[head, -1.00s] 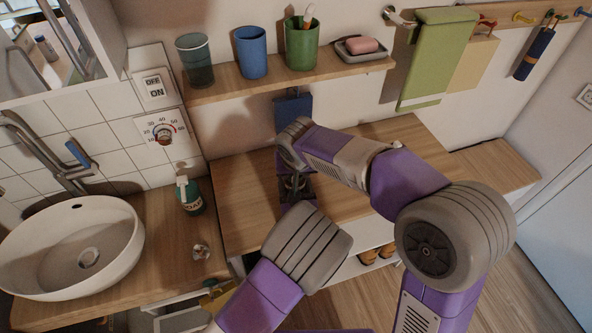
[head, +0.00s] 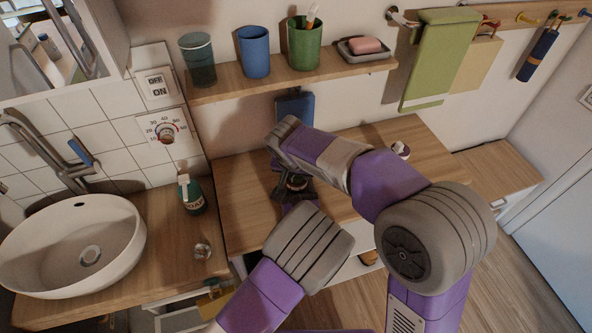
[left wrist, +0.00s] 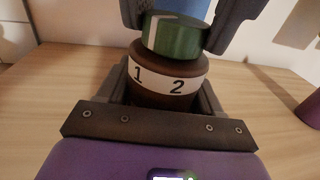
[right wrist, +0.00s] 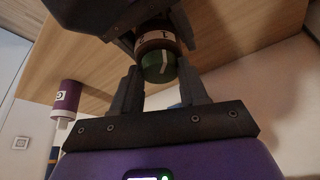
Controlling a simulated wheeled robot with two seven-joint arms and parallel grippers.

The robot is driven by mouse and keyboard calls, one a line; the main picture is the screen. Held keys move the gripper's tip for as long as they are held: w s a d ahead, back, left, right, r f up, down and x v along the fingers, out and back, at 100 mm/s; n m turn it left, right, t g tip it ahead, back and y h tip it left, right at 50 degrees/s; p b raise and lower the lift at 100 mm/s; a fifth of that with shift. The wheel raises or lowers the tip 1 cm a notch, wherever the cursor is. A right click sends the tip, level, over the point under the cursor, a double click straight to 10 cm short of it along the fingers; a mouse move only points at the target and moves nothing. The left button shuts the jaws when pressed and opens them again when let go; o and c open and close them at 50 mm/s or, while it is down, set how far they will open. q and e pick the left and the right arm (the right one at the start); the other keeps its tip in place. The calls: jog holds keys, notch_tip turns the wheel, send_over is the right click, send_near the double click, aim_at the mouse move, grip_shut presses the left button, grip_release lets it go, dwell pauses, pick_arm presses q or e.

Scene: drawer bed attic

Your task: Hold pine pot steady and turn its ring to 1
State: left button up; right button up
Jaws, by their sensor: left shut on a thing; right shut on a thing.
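The pine pot (left wrist: 165,98) is brown with a white band bearing 1 and 2, and stands upright in the left wrist view. Its green ring (left wrist: 175,38) on top has a white mark, above and slightly right of the 1. In the right wrist view the green ring (right wrist: 158,68) and its mark show close to the 1. My left gripper (left wrist: 165,95) is shut around the brown body. My right gripper (right wrist: 160,78) is shut around the green ring from above. In the head view the grippers hide most of the pot.
A white-topped container (head: 400,150) stands on the wooden counter (head: 235,200) to the right; a purple one (right wrist: 66,103) shows in the right wrist view. A shelf above holds cups (head: 254,52) and a soap dish (head: 367,50). The sink (head: 70,245) and soap bottle (head: 191,195) are left.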

jog(key=o, duration=1.1)
jog(key=v, duration=1.2)
jog(key=shift+r, duration=0.1)
jog(key=shift+w, duration=0.1)
pick_arm(q)
jog(key=o, duration=1.2)
